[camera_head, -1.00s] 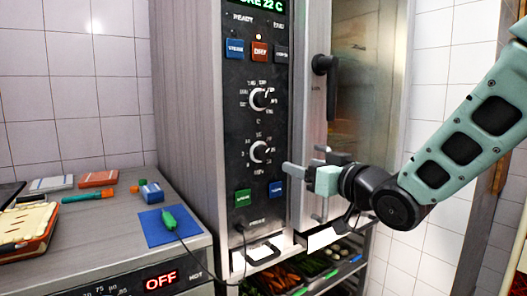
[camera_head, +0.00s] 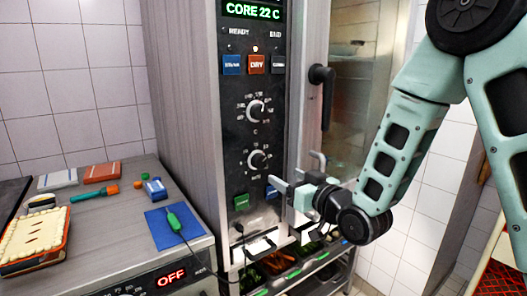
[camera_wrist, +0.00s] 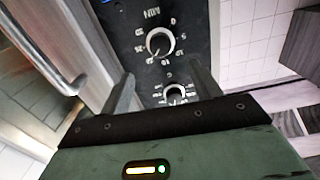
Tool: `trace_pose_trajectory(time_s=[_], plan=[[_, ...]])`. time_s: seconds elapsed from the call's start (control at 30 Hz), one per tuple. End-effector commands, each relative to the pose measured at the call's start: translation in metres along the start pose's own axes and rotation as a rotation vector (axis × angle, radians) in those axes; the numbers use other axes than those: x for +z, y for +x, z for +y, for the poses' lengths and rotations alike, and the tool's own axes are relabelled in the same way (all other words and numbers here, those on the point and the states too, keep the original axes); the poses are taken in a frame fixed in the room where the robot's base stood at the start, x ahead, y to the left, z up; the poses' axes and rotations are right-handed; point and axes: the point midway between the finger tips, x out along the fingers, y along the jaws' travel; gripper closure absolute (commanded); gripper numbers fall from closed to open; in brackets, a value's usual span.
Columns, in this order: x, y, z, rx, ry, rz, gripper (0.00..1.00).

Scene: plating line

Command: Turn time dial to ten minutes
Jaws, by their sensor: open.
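The oven's dark control panel (camera_head: 238,190) carries two round dials with pale rims. The time dial (camera_head: 258,160) is the lower one. In the upside-down wrist view, the time dial (camera_wrist: 160,42) sits beside lettering that seems to read MIN. Its exact setting is too small to read. The upper dial (camera_head: 256,109), marked C, also shows in the wrist view (camera_wrist: 175,94), partly hidden by my gripper. My gripper (camera_head: 284,190) is open and empty, just right of and below the time dial, apart from it. Its two fingers (camera_wrist: 163,82) show spread in the wrist view.
Blue, red and dark buttons sit above the dials; a green button (camera_head: 241,202) sits below. A door handle (camera_head: 321,90) stands out on the right. A counter (camera_head: 110,215) at left holds a blue mat (camera_head: 160,232) with a green corded probe (camera_head: 174,222).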

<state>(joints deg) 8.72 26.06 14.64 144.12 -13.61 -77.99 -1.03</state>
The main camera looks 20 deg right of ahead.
Motion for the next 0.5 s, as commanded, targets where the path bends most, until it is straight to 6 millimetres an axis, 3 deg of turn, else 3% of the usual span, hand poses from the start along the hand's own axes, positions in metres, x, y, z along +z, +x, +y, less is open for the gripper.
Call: trace_pose_trajectory(time_s=[0.2,0.5], plan=[[-0.003,0.05,-0.001,-0.003,0.001,0.004,0.37],[-0.002,0.099,-0.001,-0.002,0.001,0.005,0.37]])
